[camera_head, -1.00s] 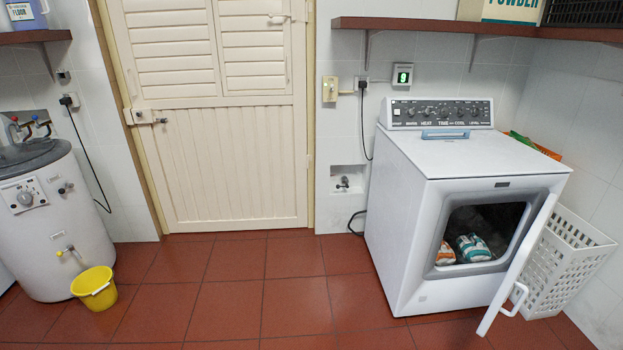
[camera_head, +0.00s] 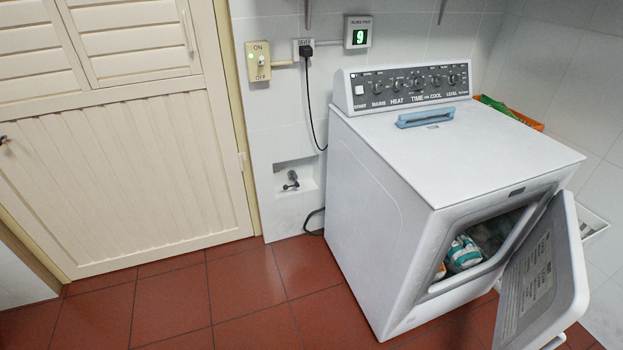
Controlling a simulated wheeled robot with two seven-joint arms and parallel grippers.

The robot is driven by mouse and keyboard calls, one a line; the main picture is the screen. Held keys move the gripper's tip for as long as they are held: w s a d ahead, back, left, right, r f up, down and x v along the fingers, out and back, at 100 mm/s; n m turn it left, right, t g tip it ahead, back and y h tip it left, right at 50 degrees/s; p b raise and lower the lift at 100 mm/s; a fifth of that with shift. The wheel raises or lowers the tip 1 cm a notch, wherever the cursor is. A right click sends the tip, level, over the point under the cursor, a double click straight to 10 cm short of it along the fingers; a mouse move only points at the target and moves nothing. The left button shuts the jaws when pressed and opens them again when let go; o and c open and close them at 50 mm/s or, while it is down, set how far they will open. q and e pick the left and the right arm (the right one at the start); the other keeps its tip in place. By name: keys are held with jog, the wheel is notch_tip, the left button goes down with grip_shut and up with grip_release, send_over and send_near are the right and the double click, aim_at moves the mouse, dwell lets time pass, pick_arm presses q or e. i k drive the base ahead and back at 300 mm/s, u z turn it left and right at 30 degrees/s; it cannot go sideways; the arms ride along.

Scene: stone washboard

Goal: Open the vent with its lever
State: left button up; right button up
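A cream door (camera_head: 130,180) fills the left side, with louvred panels in its upper half. The slats look closed, though I cannot be sure. A recess low in the wall (camera_head: 309,180) holds a small dark tap or lever (camera_head: 291,181). I cannot tell which of these is the vent's lever. Neither of my grippers is in view.
A white dryer (camera_head: 380,190) stands at the right, its door (camera_head: 540,285) swung open towards me with packed items inside. A blue handle-like piece (camera_head: 425,118) lies on top. An on/off switch (camera_head: 258,61) and plug (camera_head: 306,79) are on the wall. Red tiled floor (camera_head: 170,300) before the door is clear.

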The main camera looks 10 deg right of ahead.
aim_at(297, 185)
jog(key=u, duration=0.45)
jog(key=i, duration=0.75)
jog(key=u, duration=0.6)
jog(key=i, duration=1.5)
jog(key=z, duration=0.55)
